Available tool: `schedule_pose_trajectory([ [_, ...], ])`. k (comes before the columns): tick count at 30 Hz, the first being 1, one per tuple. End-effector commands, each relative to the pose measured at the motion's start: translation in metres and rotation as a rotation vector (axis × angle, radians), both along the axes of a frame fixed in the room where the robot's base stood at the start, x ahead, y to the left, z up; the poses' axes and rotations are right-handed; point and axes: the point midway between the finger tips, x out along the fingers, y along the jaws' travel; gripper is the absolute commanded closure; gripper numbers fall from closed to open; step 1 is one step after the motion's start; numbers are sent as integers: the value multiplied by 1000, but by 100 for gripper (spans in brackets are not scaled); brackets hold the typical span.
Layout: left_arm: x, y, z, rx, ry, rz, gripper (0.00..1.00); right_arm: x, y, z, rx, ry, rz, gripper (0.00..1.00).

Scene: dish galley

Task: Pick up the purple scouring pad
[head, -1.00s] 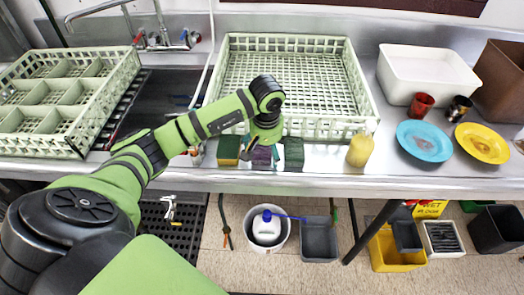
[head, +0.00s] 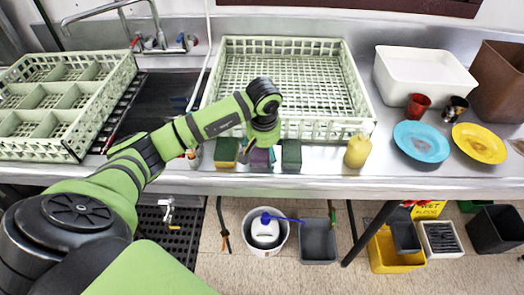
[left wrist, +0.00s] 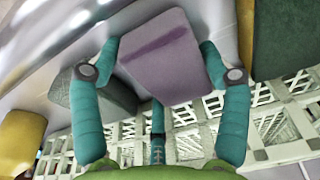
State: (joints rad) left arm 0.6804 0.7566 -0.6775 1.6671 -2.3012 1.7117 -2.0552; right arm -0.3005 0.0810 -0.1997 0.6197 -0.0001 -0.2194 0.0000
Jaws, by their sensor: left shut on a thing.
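The purple scouring pad (head: 260,159) is at the front of the steel counter, between two other pads. In the left wrist view, the purple pad (left wrist: 165,52) fills the space between my teal fingers, which touch its two sides. My left gripper (head: 262,148) reaches down over it and is shut on it. The gripper hides part of the pad in the head view. I cannot tell whether the pad is clear of the counter. My right gripper is not in view.
A green-and-yellow sponge (head: 227,152) is close on the left and a dark green pad (head: 291,155) close on the right. A yellow bottle (head: 357,151) stands further right. A pale green dish rack (head: 345,85) is just behind. A blue plate (head: 421,141) lies at right.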

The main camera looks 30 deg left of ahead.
Motion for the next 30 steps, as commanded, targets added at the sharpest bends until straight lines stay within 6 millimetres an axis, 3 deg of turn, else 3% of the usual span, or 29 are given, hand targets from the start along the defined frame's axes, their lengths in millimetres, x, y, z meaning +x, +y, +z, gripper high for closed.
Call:
schedule_pose_trajectory([
  [5,-1,0,7,-1,3,0,41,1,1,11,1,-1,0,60],
  [8,1,1,16,3,-4,0,41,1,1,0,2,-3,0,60],
  [12,2,1,43,4,-7,0,41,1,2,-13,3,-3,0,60],
  [24,23,-84,94,-1,-3,-3,41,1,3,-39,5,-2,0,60],
  [30,29,-106,110,0,0,-1,41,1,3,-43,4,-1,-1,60],
])
